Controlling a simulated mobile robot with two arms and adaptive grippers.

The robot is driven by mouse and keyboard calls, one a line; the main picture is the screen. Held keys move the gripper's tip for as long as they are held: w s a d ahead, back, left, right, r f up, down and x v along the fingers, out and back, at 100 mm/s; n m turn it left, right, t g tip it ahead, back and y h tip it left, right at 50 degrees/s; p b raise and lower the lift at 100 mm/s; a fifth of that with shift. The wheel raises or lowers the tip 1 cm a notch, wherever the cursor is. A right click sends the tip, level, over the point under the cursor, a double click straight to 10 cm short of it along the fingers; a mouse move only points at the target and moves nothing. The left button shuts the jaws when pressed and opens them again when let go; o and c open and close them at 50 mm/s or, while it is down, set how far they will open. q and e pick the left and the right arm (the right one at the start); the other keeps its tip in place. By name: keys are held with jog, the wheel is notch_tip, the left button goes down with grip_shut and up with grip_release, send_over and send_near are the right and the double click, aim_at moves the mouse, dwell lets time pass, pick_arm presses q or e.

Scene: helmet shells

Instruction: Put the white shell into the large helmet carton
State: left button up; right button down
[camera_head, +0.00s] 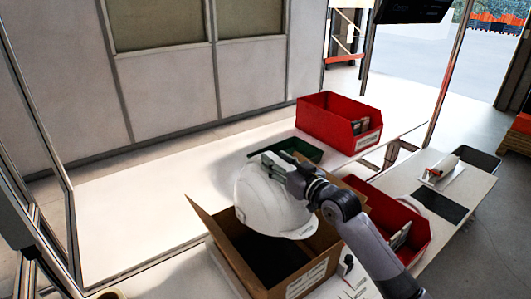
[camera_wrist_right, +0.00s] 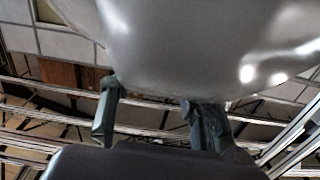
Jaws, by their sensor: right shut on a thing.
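The white shell (camera_head: 268,202) is a white hard-hat shell, seen in the head view above the large helmet carton. My right gripper (camera_head: 272,160) is shut on the shell at its upper edge. In the right wrist view, the shell (camera_wrist_right: 200,45) fills the top of the picture, with the fingers of the right gripper (camera_wrist_right: 155,115) below it. The large helmet carton (camera_head: 318,270) is brown cardboard with raised flaps and a dark interior. The shell hides its back part. I cannot tell whether the shell touches the carton. My left gripper is not in view.
A red bin (camera_head: 338,120) stands behind on the white table (camera_head: 130,215), with a dark green tray (camera_head: 305,149) in front of it. Another red bin (camera_head: 415,232) stands right of the carton, close to my right arm. The table's left part is clear.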

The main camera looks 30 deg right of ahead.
jog(key=shift+w, duration=0.15)
jog(key=shift+s+r, duration=0.2)
jog(key=shift+s, duration=0.05)
jog(key=shift+s+r+p, duration=0.1)
jog(key=shift+p, duration=0.2)
notch_tip(320, 180, down, 3)
jog(key=shift+r+b, duration=0.2)
jog(key=shift+b, duration=0.65)
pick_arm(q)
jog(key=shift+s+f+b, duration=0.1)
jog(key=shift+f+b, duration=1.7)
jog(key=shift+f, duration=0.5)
pick_arm(e)
jog(key=shift+f, duration=2.75)
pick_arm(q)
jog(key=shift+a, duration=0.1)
